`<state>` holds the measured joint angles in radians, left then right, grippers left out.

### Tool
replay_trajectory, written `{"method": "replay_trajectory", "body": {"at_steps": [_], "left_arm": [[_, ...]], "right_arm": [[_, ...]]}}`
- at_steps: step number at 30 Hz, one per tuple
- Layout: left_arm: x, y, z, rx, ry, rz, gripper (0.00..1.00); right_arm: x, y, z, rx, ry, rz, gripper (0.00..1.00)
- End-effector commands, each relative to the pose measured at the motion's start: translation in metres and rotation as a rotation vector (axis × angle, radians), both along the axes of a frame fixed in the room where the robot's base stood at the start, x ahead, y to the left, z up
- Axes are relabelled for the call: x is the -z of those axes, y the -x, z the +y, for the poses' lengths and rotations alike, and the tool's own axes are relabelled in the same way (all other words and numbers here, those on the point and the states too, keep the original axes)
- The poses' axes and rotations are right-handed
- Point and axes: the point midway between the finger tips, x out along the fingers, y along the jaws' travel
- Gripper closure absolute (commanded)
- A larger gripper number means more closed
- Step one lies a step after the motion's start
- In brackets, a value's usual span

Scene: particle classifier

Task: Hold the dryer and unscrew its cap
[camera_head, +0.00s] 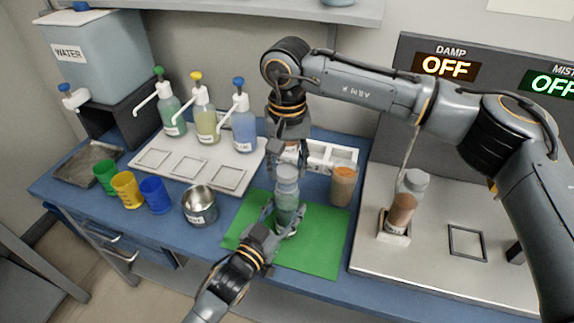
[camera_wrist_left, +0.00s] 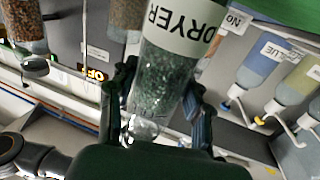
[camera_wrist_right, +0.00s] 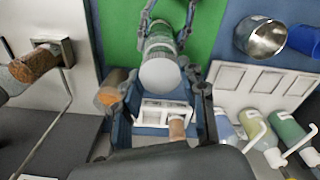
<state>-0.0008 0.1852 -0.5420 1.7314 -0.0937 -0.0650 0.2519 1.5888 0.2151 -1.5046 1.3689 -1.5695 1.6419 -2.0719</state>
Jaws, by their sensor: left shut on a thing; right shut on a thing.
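The dryer (camera_head: 286,205) is a clear bottle of dark green granules, upright over the green mat (camera_head: 318,245); I cannot tell if it touches the mat. Its DRYER label shows upside down in the left wrist view (camera_wrist_left: 182,32). My left gripper (camera_head: 277,222) is shut on the bottle's lower body, one finger on each side. The pale grey cap (camera_wrist_right: 160,75) is on top of the dryer. My right gripper (camera_head: 286,158) comes from above and is shut on the cap, its fingers on either side in the right wrist view (camera_wrist_right: 163,82).
A jar of orange-brown grains (camera_head: 343,185) and a white rack (camera_head: 325,156) stand close behind and right. A metal cup (camera_head: 200,206) and coloured cups (camera_head: 155,195) are left. Pump bottles (camera_head: 243,130) stand behind. Another bottle (camera_head: 404,205) stands on the right-hand machine. The mat's right part is clear.

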Motion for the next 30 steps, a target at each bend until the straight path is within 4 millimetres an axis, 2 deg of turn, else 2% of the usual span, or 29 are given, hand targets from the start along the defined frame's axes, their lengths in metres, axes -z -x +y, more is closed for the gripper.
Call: {"method": "replay_trajectory", "body": {"at_steps": [5,15,21,22,25,30], "left_arm": [[0.001,0.000,0.000,0.001,0.000,0.002,1.00],[0.001,0.000,0.000,0.000,0.000,0.002,1.00],[0.001,0.000,0.000,0.000,0.000,0.002,1.00],[0.001,0.000,0.000,0.000,0.000,0.002,0.44],[0.001,0.000,0.000,0.000,0.000,0.002,0.24],[0.000,0.000,0.000,0.000,-0.001,0.001,0.24]], "right_arm": [[-0.003,0.000,0.000,0.000,-0.001,-0.001,0.96],[-0.039,0.000,0.000,-0.001,-0.001,-0.001,0.96],[-0.040,0.000,0.000,-0.001,0.000,0.000,0.96],[-0.040,0.000,0.000,-0.001,0.000,0.000,0.96],[-0.040,0.000,0.000,0.000,0.000,0.000,0.96],[-0.040,0.000,0.000,0.000,0.000,0.000,0.96]]}}
